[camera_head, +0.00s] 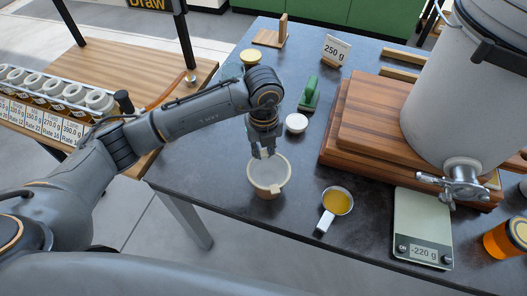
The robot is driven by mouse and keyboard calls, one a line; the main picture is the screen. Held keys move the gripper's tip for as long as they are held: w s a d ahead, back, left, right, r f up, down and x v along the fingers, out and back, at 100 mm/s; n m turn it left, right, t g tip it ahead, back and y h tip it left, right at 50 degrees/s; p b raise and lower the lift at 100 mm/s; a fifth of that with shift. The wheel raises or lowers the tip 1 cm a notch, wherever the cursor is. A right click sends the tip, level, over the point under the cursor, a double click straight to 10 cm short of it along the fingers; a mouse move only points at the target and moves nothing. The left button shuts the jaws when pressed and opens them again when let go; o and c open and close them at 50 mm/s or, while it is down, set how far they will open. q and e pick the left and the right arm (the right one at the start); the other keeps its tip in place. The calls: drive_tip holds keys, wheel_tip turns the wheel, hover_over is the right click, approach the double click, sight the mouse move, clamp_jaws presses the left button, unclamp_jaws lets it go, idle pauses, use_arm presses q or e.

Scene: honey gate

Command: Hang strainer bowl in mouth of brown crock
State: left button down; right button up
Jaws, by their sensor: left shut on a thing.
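The brown crock (267,192) stands on the dark table near its front edge; only its tan lower side shows. The pale grey strainer bowl (267,172) is at the crock's mouth and covers it, with a small tan tab at its front. My left gripper (263,154) points down at the bowl's far rim and is shut on that rim. I cannot tell whether the bowl's rim rests on the crock or is held just above it. My right gripper is not in view.
Beyond are a scale (422,225) reading -220 g, an orange jar (505,238), and a grey tank (450,95) with a tap on a wooden stand. A white lid (296,122) and green tool (309,95) lie behind.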

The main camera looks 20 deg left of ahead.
use_arm(q)
drive_tip(key=c, duration=1.4)
unclamp_jaws()
drive_tip(key=shift+f, duration=0.15)
drive_tip(key=shift+r, duration=0.25)
drive_tip(key=shift+r+p, duration=1.2)
drive_tip(key=shift+r, duration=0.4)
drive_tip(key=o, duration=0.6)
drive_tip(key=shift+c, duration=0.2)
drive_tip(key=shift+o, duration=0.2)
drive_tip(key=o, duration=0.4)
drive_tip(key=shift+c, duration=0.2)
drive_tip(key=shift+o, duration=0.2)
